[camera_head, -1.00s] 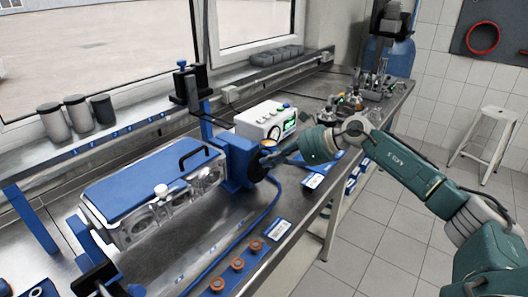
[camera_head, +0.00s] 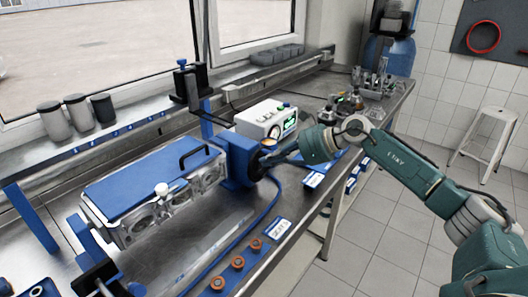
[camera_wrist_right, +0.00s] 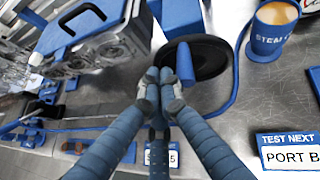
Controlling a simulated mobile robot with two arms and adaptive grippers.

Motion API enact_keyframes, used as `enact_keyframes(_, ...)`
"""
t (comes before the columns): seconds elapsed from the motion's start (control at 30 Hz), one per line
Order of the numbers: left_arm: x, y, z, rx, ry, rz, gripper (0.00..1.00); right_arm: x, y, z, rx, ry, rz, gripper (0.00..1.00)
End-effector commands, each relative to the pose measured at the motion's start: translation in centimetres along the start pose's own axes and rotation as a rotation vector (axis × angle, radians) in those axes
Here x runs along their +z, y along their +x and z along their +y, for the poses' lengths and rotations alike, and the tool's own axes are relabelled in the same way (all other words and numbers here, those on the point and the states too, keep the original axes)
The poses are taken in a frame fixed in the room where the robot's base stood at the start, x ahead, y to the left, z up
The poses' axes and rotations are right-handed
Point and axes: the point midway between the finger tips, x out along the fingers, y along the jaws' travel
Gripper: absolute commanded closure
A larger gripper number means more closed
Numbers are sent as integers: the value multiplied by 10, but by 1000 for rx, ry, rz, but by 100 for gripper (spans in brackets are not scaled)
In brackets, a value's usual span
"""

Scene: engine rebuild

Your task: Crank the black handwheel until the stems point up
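The black handwheel (camera_wrist_right: 210,58) with its blue crank handle (camera_wrist_right: 185,62) fills the upper middle of the right wrist view. In the head view the handwheel (camera_head: 257,167) shows as a dark disc on the blue housing (camera_head: 238,158) at the right end of the clear-sided engine unit (camera_head: 145,215). My right gripper (camera_wrist_right: 160,80) has its fingertips together just left of the handle, with no object visible between them. Whether they touch the handle is unclear. In the head view the gripper (camera_head: 272,160) reaches the wheel from the right. The stems' direction is too small to tell. My left gripper is not recognisable.
A white box with a green screen (camera_head: 290,124) stands behind the wheel. A blue cup (camera_wrist_right: 274,32) is right of the wheel. A blue cable (camera_head: 262,215) runs along the bench front, near a strip of copper-coloured parts (camera_head: 238,262).

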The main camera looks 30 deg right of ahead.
Motion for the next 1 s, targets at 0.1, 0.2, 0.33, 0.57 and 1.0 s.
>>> enact_keyframes(0.1, 0, 0, 0, 0, 0, 0, 60, -3, 0, -1, -1, 1, 5, 100)
enact_keyframes(0.2, 0, 0, 0, 0, 0, 0, 60, -3, 0, -1, -2, 2, 5, 100)
enact_keyframes(0.33, 0, 0, 0, 0, 0, 0, 60, -3, 0, -1, -2, 2, 5, 100)
enact_keyframes(0.57, 0, 2, 0, 0, 0, 1, 60, 1, -4, -9, -3, 1, 3, 100)
enact_keyframes(1.0, 0, 4, 0, 0, -1, 1, 60, 3, -7, -14, -4, 1, 1, 100)
